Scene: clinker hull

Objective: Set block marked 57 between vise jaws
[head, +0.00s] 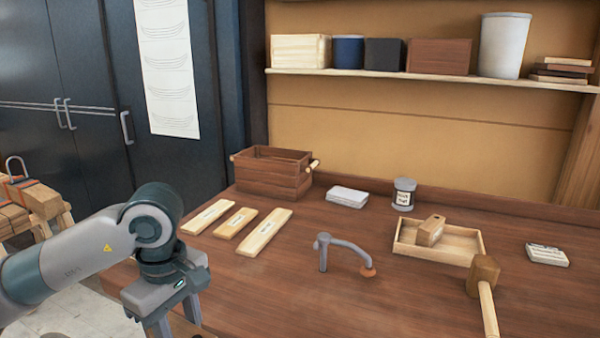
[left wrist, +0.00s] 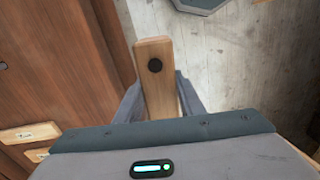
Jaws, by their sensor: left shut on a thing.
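My left gripper (head: 180,318) is over the front left edge of the bench, pointing down. In the left wrist view its two fingers (left wrist: 160,100) are shut on the sides of a pale wooden block (left wrist: 154,85) with a dark round spot near its far end. In the head view the block is mostly hidden behind the gripper. No number 57 can be read on the face I see. I cannot make out the vise jaws in either view. My right gripper is not in view.
Three labelled wood strips (head: 235,222) lie on the bench (head: 300,300) near my left gripper. A wooden crate (head: 272,172), holdfast (head: 345,245), shallow tray (head: 462,245) with a wooden block (head: 430,230), and mallet (head: 485,280) stand farther off. The front middle of the bench is clear.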

